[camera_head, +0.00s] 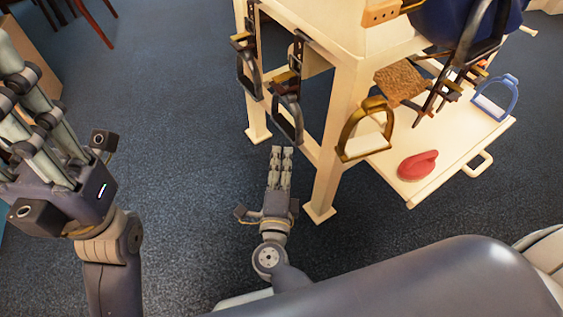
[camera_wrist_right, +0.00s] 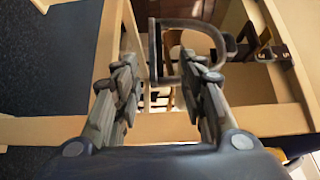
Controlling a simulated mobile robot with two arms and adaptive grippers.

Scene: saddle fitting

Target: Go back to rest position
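My right gripper (camera_head: 282,150) is in the lower middle of the head view, fingers pointing up the picture, close to the wooden stand's leg. In the right wrist view its two fingers (camera_wrist_right: 160,62) are apart with nothing held between them. A dark stirrup (camera_wrist_right: 213,40) shows beyond the fingertips there. My left gripper (camera_head: 45,130) is at the left edge of the head view, seen from close up. Its fingertips are cut off by the frame, so I cannot tell its opening.
The wooden stand (camera_head: 349,105) fills the upper right. Dark stirrups (camera_head: 287,119) hang on its left side, just above my right gripper. A brass stirrup (camera_head: 365,130), a blue stirrup (camera_head: 495,97) and a red object (camera_head: 417,165) are at right. Blue carpet (camera_head: 190,90) is clear between my grippers.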

